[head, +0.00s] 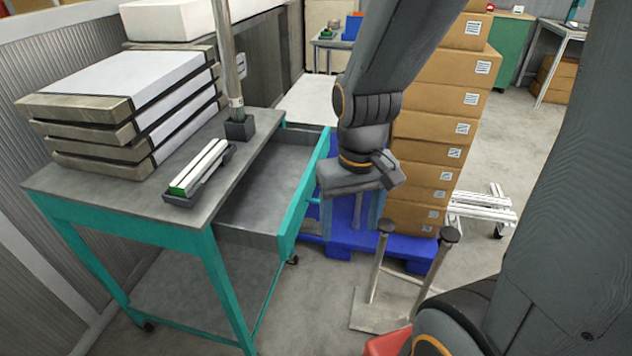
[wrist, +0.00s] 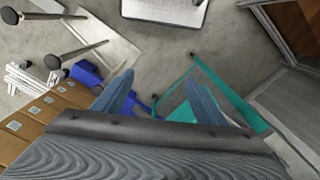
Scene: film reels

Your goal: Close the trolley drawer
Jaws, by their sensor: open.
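The grey-topped trolley (head: 130,210) with a teal frame stands at the left in the head view. Its drawer (head: 262,200) is pulled out toward the right, and its grey inside looks empty. The teal drawer front (head: 298,205) faces my gripper. My gripper (head: 355,222) is open and empty, pointing down just to the right of the drawer front. I cannot tell whether it touches the front. In the wrist view both blue-grey fingers of my gripper (wrist: 159,78) are apart, with teal bars (wrist: 226,92) beside the right finger.
Thick slabs (head: 120,125), a small tray (head: 200,172) and an upright pole (head: 226,60) are on the trolley top. Stacked cardboard boxes (head: 425,180) on a blue pallet (head: 350,240) stand behind my gripper. A stand with round-topped metal posts (head: 375,312) stands in front.

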